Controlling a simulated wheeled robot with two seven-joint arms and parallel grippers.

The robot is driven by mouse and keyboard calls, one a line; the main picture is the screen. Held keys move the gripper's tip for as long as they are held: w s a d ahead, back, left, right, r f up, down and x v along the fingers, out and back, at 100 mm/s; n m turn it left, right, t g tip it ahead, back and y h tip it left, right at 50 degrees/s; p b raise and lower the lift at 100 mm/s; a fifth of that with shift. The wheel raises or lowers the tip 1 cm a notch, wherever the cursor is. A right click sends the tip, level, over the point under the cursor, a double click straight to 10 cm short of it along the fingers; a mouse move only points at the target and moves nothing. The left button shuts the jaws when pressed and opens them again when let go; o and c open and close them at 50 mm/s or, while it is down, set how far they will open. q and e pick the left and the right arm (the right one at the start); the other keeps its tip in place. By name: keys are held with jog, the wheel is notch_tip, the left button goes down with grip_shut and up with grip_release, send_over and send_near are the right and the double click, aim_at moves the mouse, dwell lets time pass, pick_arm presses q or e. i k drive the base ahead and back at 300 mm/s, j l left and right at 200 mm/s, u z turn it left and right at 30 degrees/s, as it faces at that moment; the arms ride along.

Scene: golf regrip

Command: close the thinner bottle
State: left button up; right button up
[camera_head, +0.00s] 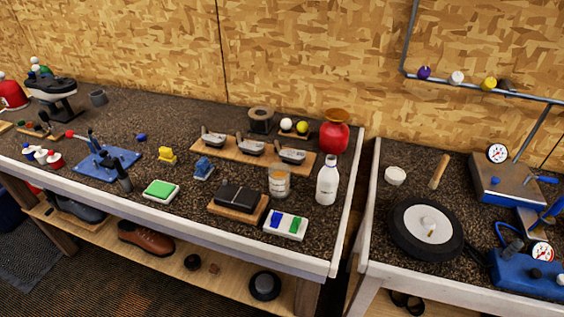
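A white bottle (327,182), which looks like the thinner bottle, stands upright near the right end of the left workbench. It has a narrow neck and a pale top. The picture is too small to tell whether a cap sits on the neck. No loose cap for it can be made out for sure. A small dark blue piece (141,137) lies on the bench further left; I cannot tell what it is. Neither of my grippers is in view.
Close to the bottle are a glass jar (279,184), a white tray (276,235) with blue and green pieces, a dark block on a wooden board (229,212), and a red jug (334,136). A gap separates this bench from the right bench (378,222).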

aim_at(328, 180)
jog(key=i+j, duration=0.15)
jog(key=j, duration=0.2)
jog(key=i+j+z, duration=0.1)
jog(key=j, duration=0.25)
jog(key=i+j, duration=0.15)
jog(key=j, duration=0.2)
jog(key=i+j+z, duration=0.1)
jog(key=j, duration=0.25)
jog(key=i+j, duration=0.1)
jog(key=j, duration=0.3)
jog(key=z, duration=0.05)
